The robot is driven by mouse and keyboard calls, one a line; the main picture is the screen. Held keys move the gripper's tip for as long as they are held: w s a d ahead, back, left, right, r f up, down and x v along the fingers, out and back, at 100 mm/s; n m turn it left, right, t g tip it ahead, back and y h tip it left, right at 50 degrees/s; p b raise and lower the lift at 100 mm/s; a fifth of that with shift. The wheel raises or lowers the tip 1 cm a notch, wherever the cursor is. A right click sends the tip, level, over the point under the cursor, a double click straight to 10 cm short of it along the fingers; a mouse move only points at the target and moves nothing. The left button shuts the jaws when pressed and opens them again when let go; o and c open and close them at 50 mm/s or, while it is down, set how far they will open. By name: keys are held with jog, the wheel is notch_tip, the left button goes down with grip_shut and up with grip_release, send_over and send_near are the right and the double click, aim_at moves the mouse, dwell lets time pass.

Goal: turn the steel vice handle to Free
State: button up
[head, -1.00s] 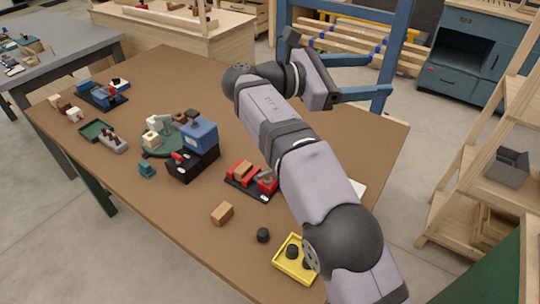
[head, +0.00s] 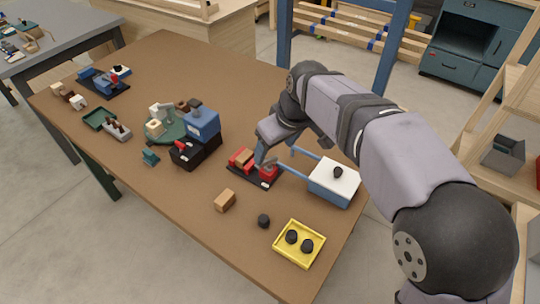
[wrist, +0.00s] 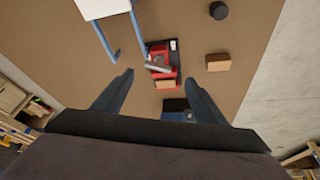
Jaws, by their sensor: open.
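A small red vice (head: 240,160) stands on a black base on the brown table in the head view. A brown block sits in it. My arm hides part of the vice there. In the wrist view, the red vice (wrist: 162,52) shows ahead of my fingertips, with a grey steel handle (wrist: 157,68) lying slantwise across it. No marking for Free is legible. My gripper (wrist: 158,82) is open, its dark blue fingers spread to either side of the vice's line. In the head view, my gripper (head: 268,153) is over the vice; contact with the handle cannot be told.
A white-topped box (head: 333,180) with blue bars stands close right of the vice. A wooden block (head: 225,200), a black knob (head: 264,221) and a yellow tray (head: 299,244) lie nearer. A blue-and-black machine (head: 200,140) stands left. The table front is mostly clear.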

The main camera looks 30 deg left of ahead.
aim_at(268, 159)
jog(key=shift+w+a+m, duration=0.15)
jog(key=shift+w+m, duration=0.05)
jog(key=shift+m, duration=0.5)
jog(key=shift+p+x, duration=0.45)
jog(key=shift+x, duration=3.15)
jog(key=shift+c, duration=0.3)
jog(key=c, duration=1)
